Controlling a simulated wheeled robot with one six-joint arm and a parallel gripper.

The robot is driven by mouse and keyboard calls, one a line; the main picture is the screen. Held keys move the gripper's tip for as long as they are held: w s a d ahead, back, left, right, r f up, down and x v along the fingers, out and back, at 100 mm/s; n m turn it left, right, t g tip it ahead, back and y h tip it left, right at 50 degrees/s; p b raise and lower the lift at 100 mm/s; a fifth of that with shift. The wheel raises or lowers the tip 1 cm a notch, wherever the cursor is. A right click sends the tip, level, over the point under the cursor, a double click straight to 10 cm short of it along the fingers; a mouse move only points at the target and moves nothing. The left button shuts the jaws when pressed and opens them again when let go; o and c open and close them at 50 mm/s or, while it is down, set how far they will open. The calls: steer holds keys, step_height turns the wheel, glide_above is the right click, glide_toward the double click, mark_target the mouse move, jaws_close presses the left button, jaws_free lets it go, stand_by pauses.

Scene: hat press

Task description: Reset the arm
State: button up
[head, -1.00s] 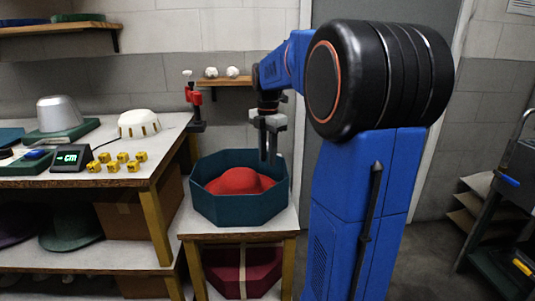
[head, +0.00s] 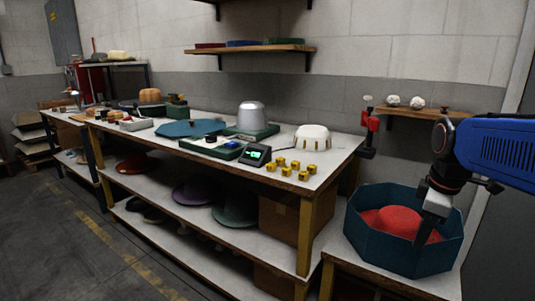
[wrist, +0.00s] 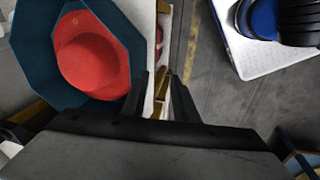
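My gripper (head: 424,238) hangs with fingers pointing down, overlapping the front right part of the teal octagonal box (head: 375,235) in the head view. In the wrist view my gripper (wrist: 161,95) has its two dark fingers apart, with nothing held between them. A red hat (head: 395,220) lies in the box. In the wrist view the hat (wrist: 92,55) and box (wrist: 38,75) are to the left of the fingers. The gripper's exact height over the rim is hard to tell.
The box stands on a small table (head: 345,250). To its left is a long workbench (head: 330,165) with a metal hat block (head: 252,116), a white domed form (head: 313,137), yellow blocks (head: 287,168) and a green display (head: 256,154). The floor (head: 60,230) is clear at left.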

steer(key=s+a+f+m+t, duration=0.1)
steer(key=s+a+f+m, duration=0.3)
steer(key=s+m, duration=0.1)
steer(key=s+a+f+m+t, duration=0.1)
steer(key=s+a+f+m, duration=0.3)
steer(key=s, duration=0.4)
steer(key=shift+s+a+f+m+t, duration=0.15)
steer(key=shift+s+f+m+t, duration=0.2)
steer(key=shift+m, duration=0.25)
